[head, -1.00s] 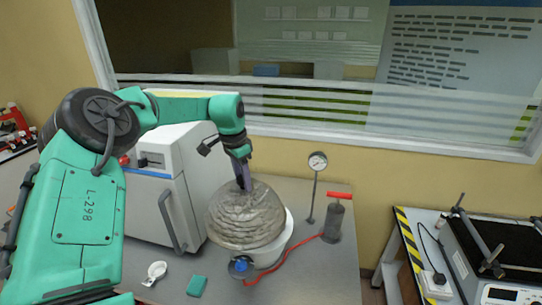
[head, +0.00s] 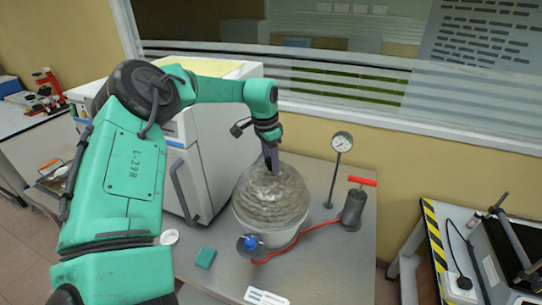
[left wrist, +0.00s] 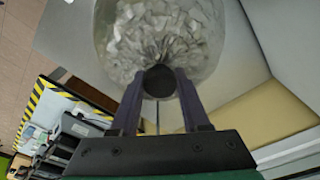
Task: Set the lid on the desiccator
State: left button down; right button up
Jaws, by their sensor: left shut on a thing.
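The desiccator lid (head: 272,197) is a grey, see-through dome with a dark knob on top. My left gripper (head: 271,162) comes down from above and is shut on the knob (left wrist: 159,81). In the left wrist view the dome (left wrist: 120,45) fills the top middle, and both fingers flank the knob. The desiccator base (head: 268,238) is a pale round bowl directly under the lid, with a blue-topped valve (head: 250,243) at its front. The lid lines up closely with the bowl's rim; I cannot tell whether it touches all around. My right gripper is not in view.
A red hose (head: 303,236) runs from the valve to a grey pump with a red handle (head: 354,205). A pressure gauge (head: 342,143) stands behind. A white cabinet (head: 215,150) is close on the left. A teal block (head: 205,257) and white dish (head: 169,237) lie in front.

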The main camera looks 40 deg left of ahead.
pick_arm(q)
jog(key=shift+f, duration=0.45)
jog(key=shift+r, duration=0.1)
jog(key=shift+s, duration=0.1)
jog(key=shift+f+b, duration=0.5)
jog(key=shift+b, duration=0.1)
jog(key=shift+c, duration=1.5)
grip_release()
jog(key=shift+s, duration=0.1)
